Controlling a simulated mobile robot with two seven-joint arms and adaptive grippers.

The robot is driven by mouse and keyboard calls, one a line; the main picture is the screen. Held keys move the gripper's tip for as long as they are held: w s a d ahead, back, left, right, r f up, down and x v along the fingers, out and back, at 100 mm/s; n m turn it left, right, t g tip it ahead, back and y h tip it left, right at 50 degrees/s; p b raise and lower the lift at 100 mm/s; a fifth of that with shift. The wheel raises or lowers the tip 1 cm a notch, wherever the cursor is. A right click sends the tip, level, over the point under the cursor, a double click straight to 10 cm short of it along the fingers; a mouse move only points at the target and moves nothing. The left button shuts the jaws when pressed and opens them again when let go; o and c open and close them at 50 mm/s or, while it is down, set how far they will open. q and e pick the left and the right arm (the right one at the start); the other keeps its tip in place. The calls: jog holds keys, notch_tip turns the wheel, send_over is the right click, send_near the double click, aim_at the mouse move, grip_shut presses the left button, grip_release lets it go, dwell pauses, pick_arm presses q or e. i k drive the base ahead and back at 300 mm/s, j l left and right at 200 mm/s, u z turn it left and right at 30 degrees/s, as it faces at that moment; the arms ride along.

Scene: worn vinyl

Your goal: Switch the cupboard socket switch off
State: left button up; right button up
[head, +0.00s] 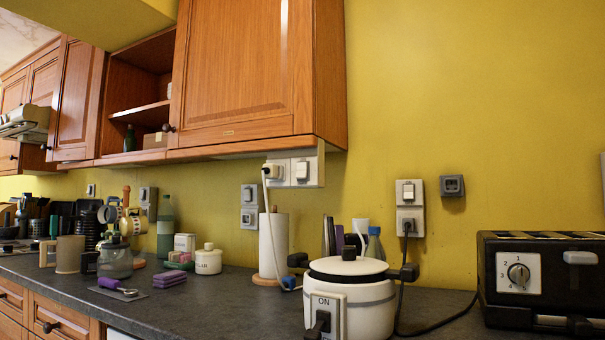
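Neither of my grippers shows in the head view.
A white cooker (350,300) marked ON stands at the counter's front, below and right of the socket unit. A paper roll (273,245) stands below the unit. A black toaster (545,280) is at right. Another wall switch and socket (409,207) holds a black plug.

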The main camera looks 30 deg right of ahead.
aim_at(301, 168)
jog(key=k+j+z, duration=0.1)
jog(key=z, duration=0.4)
jog(key=k+j+z, duration=0.15)
jog(key=z, duration=0.3)
jog(key=j, duration=0.1)
